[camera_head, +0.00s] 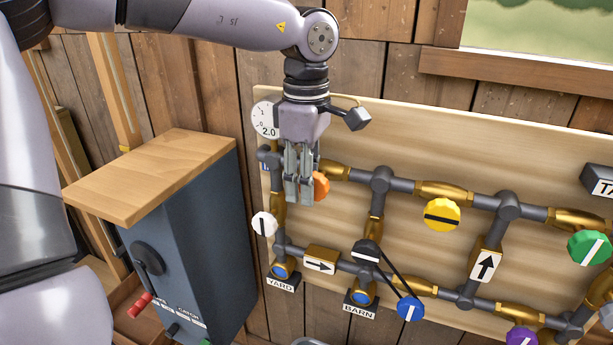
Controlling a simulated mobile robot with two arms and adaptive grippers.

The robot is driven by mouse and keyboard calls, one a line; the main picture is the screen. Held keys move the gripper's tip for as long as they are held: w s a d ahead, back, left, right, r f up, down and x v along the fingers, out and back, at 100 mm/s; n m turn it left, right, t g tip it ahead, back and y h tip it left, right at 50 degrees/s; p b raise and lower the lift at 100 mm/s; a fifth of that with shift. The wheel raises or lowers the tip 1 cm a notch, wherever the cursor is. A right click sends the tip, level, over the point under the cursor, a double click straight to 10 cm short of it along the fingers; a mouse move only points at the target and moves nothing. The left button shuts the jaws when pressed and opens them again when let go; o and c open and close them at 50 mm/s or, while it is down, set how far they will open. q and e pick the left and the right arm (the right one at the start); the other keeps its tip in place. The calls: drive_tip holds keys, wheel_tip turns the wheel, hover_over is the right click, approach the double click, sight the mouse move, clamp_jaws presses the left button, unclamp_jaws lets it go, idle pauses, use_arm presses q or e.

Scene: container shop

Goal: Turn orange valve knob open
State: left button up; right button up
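The orange valve knob (321,186) is on the pipe panel at the upper left. It is mostly hidden behind my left gripper (298,198), so its marker line does not show. My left gripper points down in front of the knob, its fingers close together and overlapping it in the picture. I cannot tell whether the fingers touch or grip the knob. My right gripper is out of view.
The wooden panel (430,140) holds grey pipes, a gauge (266,120) and white (264,224), yellow (441,215), blue (410,308), green (589,246) and purple (521,337) knobs. A dark cabinet (195,235) with a wooden top stands left of the panel.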

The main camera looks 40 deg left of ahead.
use_arm(q)
drive_tip(key=shift+c, duration=0.6)
clamp_jaws()
